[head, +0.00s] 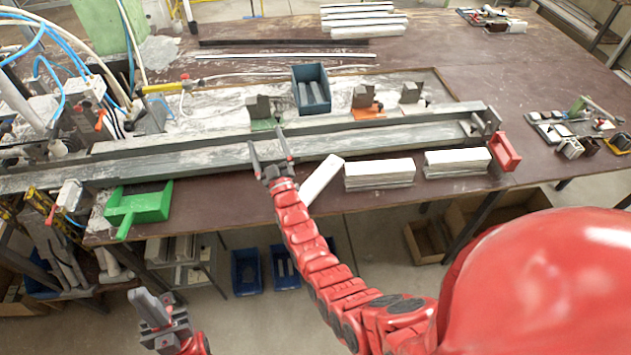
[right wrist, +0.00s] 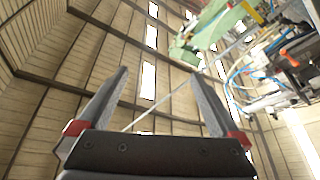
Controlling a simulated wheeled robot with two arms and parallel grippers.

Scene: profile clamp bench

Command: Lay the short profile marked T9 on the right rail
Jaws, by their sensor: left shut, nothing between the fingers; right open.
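A loose short white profile (head: 321,181) lies slanted at the table's front edge, just right of my right gripper. Two stacks of short white profiles, a middle one (head: 379,173) and a right one (head: 457,162), lie along the same edge. I cannot read a T9 mark on any. Long grey metal rails (head: 200,155) run across the bench; I cannot tell which is the right rail. My right gripper (head: 268,152) is open and empty, in front of the rails; its spread fingers show in the right wrist view (right wrist: 155,100). My left gripper (head: 147,300) is shut and empty, low before the table.
A green dustpan (head: 140,205) lies at the front left and a red clamp-like part (head: 504,151) at the rails' right end. A blue bin (head: 311,89) and several clamp blocks stand behind the rails. Tools (head: 580,130) lie far right. Hoses crowd the left. The right wrist view shows mostly ceiling.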

